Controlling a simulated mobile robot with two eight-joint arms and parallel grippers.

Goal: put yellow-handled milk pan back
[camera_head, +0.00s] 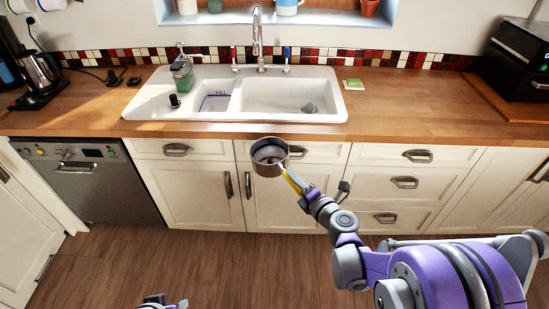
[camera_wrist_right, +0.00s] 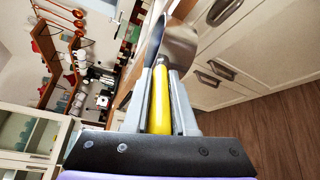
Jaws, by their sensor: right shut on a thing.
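The yellow-handled milk pan (camera_head: 269,158) is a small dark metal pan with an open top. My right gripper (camera_head: 303,188) is shut on its yellow handle and holds the pan in the air in front of the counter's front edge, over the floor. In the right wrist view the yellow handle (camera_wrist_right: 160,98) lies between the two grey fingers, and part of the metal pan (camera_wrist_right: 178,45) shows beyond them. My left gripper (camera_head: 163,302) shows only in part at the bottom edge of the head view, and its jaws cannot be made out.
A white double sink (camera_head: 287,97) is set in the wooden counter (camera_head: 420,105), with a small dark object in its right basin. A sponge (camera_head: 354,84) lies right of the sink. The counter right of it is clear up to a black appliance (camera_head: 515,62).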

